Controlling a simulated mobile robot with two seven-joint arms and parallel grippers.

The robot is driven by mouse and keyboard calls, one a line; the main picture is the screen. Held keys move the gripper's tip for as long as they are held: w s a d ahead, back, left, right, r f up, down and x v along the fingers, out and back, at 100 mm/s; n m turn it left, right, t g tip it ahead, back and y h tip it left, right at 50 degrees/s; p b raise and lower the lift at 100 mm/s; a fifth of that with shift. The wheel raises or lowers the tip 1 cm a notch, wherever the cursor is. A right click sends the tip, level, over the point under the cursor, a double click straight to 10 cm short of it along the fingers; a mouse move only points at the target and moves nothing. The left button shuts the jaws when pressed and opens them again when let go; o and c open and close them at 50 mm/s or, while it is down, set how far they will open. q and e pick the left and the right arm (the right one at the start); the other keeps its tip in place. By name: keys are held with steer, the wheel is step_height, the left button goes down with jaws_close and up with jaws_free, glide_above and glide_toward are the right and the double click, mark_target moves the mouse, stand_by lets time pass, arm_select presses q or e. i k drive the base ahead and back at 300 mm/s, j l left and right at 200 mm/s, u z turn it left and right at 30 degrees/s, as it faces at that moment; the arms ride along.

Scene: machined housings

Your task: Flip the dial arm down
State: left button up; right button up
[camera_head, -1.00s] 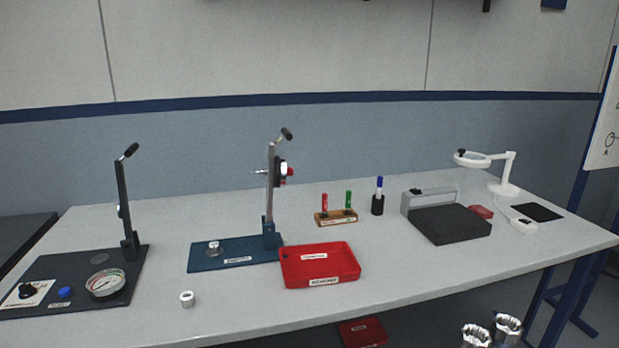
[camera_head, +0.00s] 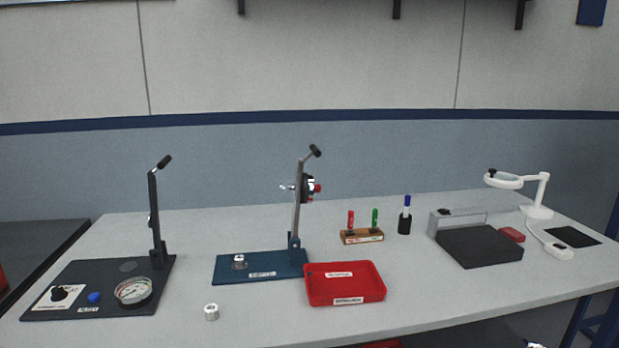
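The dial arm (camera_head: 297,215) stands upright on a blue base plate (camera_head: 285,272) near the middle of the table. It has a dark handle at its top and a dial gauge (camera_head: 307,188) with a red part on its upper half, seen edge-on. A small metal part (camera_head: 239,262) sits on the left of the blue plate. Neither of my grippers is in view.
A red tray (camera_head: 345,297) lies right of the blue plate. A small metal ring (camera_head: 211,312) stands near the front edge. Behind are a wooden stand (camera_head: 362,237) with red and green pieces and a pen cup (camera_head: 404,226). A black block (camera_head: 478,247) and white magnifier lamp (camera_head: 537,210) stand right.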

mark_target(303, 188)
steer(key=l+u, duration=0.1)
steer(key=u, duration=0.6)
steer(key=l+u, duration=0.4)
steer(key=k+l+u, duration=0.15)
steer(key=u, duration=0.2)
steer(key=k+l+u, duration=0.15)
steer(key=l, duration=0.2)
steer(key=k+l+u, duration=0.2)
steer(key=k+l, duration=0.45)
steer(key=l, duration=0.25)
